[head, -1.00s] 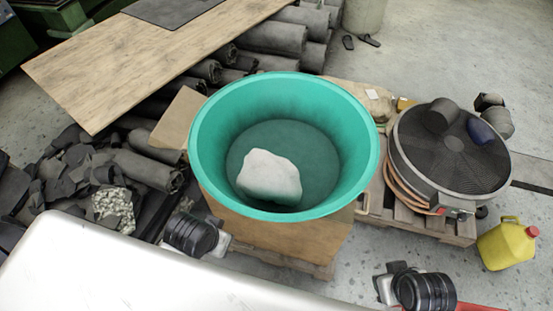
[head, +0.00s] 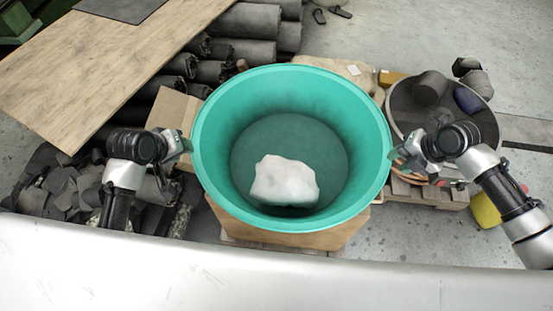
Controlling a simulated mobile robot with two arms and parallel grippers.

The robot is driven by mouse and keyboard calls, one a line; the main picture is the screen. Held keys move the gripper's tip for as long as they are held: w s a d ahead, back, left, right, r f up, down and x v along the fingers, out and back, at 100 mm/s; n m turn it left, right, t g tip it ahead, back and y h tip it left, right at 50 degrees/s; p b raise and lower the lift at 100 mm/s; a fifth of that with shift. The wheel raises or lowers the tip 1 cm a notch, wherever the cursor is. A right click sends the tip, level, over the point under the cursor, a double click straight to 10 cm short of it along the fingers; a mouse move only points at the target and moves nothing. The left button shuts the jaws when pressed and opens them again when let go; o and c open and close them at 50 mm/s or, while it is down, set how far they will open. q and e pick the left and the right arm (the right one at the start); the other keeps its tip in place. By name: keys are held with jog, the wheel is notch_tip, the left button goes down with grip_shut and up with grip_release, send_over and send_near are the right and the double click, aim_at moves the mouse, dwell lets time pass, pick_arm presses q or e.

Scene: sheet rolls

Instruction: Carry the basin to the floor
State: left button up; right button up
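The teal basin (head: 222,187) stands on a wooden box or crate (head: 300,237) in the middle of the head view. A white rock-like lump (head: 285,181) lies on its bottom. My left gripper (head: 188,146) is at the basin's left rim, and my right gripper (head: 396,154) is at its right rim. Both fingertips are very close to the rim. I cannot tell whether the fingers are shut on it or only beside it. The floor (head: 410,35) is grey and speckled.
Dark rolls (head: 245,50) and a wooden board (head: 90,75) lie at the upper left. Broken dark pieces (head: 60,190) are at the left. Clear floor shows at the upper right.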

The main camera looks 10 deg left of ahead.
aim_at(200, 148)
pick_arm(q)
jog(key=shift+r, duration=0.35)
pick_arm(e)
jog(key=shift+w+d+r+n, duration=0.1)
jog(key=shift+d+r+n, duration=0.2)
jog(key=shift+d, duration=0.25)
pick_arm(q)
jog(key=shift+w+f, duration=0.1)
